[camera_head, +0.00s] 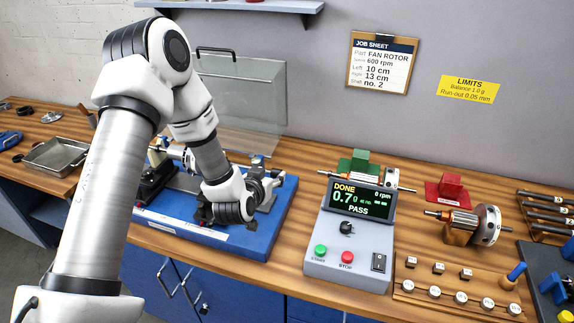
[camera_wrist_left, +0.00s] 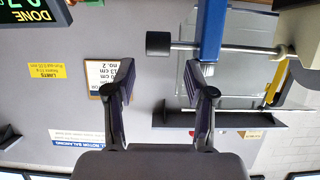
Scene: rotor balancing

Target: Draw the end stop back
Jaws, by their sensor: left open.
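In the left wrist view, which is upside down, a black knob (camera_wrist_left: 158,43) sits on the end of a bare metal rod (camera_wrist_left: 240,49). The rod passes through a blue post (camera_wrist_left: 211,32); this looks like the end stop. My left gripper (camera_wrist_left: 160,82) is open, and nothing shows between its fingers. The knob shows beyond the fingertips, roughly in line with the gap; I cannot tell how far away it is. In the head view my left wrist hangs over the right part of the blue balancing machine base (camera_head: 262,232), hiding part of it. My right gripper is not in view.
A control box (camera_head: 345,258) stands right of the machine, its display (camera_head: 362,199) reading DONE, 0.70, 0 rpm, PASS. A clear guard (camera_head: 245,95) stands raised behind the machine. A rotor (camera_head: 488,225) rests on a wooden stand at right, behind a weight tray (camera_head: 455,298). A metal tray (camera_head: 58,155) lies left.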

